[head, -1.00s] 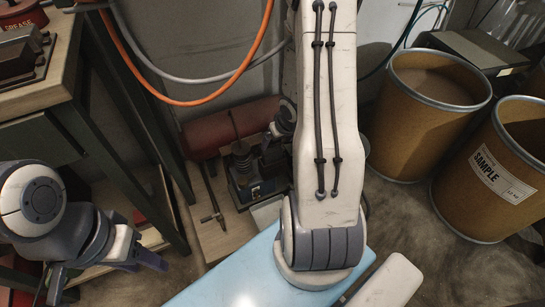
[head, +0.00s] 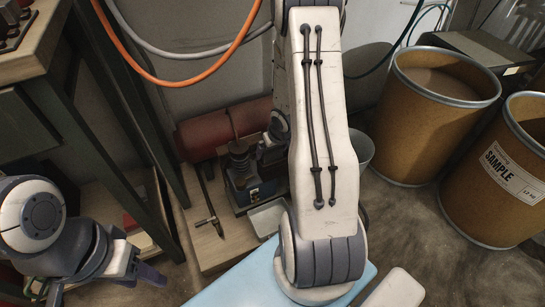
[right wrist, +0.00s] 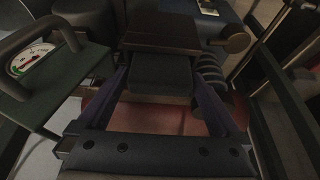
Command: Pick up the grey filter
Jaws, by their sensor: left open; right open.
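A dark grey block (right wrist: 160,76), which looks like the grey filter, shows in the right wrist view below a wider dark plate. My right gripper (right wrist: 160,88) is open, with one finger on each side of the block. I cannot tell whether the fingers touch it. My left gripper (head: 103,283) is open and empty at the lower left.
A red tank (head: 205,134) lies behind the compressor. A workbench (head: 45,45) stands at the left and two brown drums (head: 425,120) at the right. In the right wrist view, a gauge (right wrist: 30,60) is at the left and a ribbed cylinder (right wrist: 213,76) at the right.

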